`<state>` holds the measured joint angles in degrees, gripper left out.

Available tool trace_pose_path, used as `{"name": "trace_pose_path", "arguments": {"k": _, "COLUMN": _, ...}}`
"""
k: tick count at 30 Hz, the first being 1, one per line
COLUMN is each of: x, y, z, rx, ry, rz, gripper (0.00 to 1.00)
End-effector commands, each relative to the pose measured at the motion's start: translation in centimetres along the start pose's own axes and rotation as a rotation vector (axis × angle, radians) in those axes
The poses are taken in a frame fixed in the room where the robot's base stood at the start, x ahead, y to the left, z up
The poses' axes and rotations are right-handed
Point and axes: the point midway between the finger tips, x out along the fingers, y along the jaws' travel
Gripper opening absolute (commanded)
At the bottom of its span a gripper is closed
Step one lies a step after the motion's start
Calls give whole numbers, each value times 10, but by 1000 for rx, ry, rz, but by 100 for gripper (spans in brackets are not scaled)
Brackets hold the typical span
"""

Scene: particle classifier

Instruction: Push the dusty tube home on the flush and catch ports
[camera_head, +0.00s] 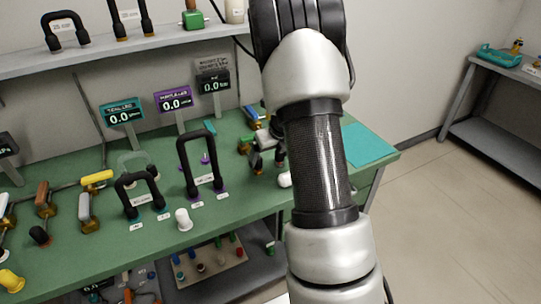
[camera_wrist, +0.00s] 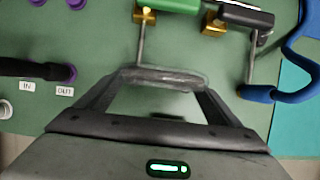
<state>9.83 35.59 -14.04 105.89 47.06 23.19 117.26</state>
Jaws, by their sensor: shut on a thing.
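My gripper (camera_wrist: 168,84) is in the wrist view, with its fingers shut on a greyish, see-through tube (camera_wrist: 165,75), which looks like the dusty tube. The tube lies crosswise between the fingertips, above the green bench. A metal stem from a brass fitting with a green handle (camera_wrist: 180,16) runs down to the tube's left part. A second brass fitting with a black handle (camera_wrist: 245,15) stands to the right. I cannot tell which ports are flush and catch, or whether the tube's ends touch any port.
A black tube (camera_head: 200,160) stands on purple ports left of my arm; another (camera_head: 138,190) stands further left. A blue curved hose (camera_wrist: 285,95) lies close right of my gripper. Brass valves and meters crowd the bench (camera_head: 240,205). A shelf (camera_head: 150,45) runs above.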

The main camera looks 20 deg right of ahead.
Motion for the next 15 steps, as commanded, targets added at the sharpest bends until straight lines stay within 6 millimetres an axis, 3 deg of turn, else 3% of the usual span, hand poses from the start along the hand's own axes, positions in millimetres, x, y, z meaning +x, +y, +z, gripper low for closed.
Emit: {"name": "trace_pose_path", "arguments": {"k": 15, "x": 14, "y": 1, "z": -8, "rx": 0, "ry": 4, "rz": 2, "gripper": 62}}
